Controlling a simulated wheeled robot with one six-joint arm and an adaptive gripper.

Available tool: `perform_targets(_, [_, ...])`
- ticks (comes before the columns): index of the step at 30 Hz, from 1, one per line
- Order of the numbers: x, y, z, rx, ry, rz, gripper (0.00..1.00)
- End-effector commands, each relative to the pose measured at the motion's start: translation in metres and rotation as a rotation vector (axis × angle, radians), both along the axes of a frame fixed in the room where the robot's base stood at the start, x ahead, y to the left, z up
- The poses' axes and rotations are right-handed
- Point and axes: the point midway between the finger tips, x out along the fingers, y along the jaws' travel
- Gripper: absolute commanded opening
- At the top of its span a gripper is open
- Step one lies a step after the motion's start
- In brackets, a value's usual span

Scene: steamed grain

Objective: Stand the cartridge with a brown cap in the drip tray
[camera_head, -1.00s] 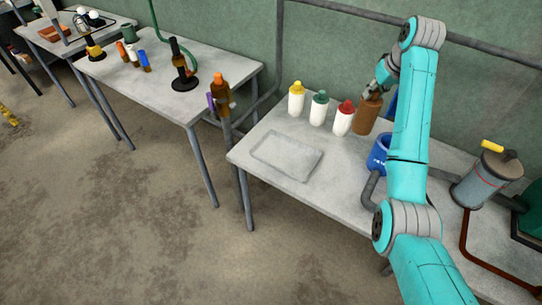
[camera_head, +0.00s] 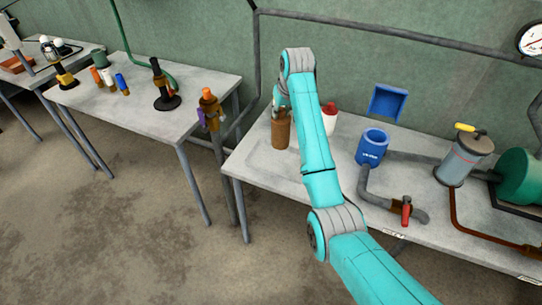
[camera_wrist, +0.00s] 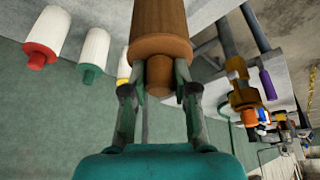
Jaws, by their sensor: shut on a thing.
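My gripper (camera_head: 280,106) is shut on the brown-capped cartridge, whose brown body (camera_head: 281,134) hangs below it, looking upright, over the left part of the right-hand table. The wrist view shows the brown body (camera_wrist: 160,22) large at the top centre and its narrower cap (camera_wrist: 160,82) between my fingers. Whether its base touches the surface below cannot be told. I cannot make out the drip tray in the current head view, where my arm covers part of the table. It shows in the earlier head view as a shallow grey rectangle.
A red-capped white cartridge (camera_head: 330,118) stands just right of my arm. Green-capped (camera_wrist: 94,50) and yellow-capped (camera_wrist: 123,66) ones show in the wrist view. A blue container (camera_head: 372,148), grey pipe (camera_head: 375,190) and grey canister (camera_head: 462,160) stand farther right. The table's left front (camera_head: 250,165) is clear.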

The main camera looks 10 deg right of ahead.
Motion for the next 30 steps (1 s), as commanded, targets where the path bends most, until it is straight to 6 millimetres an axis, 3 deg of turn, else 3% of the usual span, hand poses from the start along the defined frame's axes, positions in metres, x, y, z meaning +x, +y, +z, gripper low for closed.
perform_targets(21, [0.0, 0.0, -0.09, 0.0, 0.001, 0.001, 0.0])
perform_targets(30, [0.0, 0.0, -0.096, 0.0, -0.001, 0.001, 0.0])
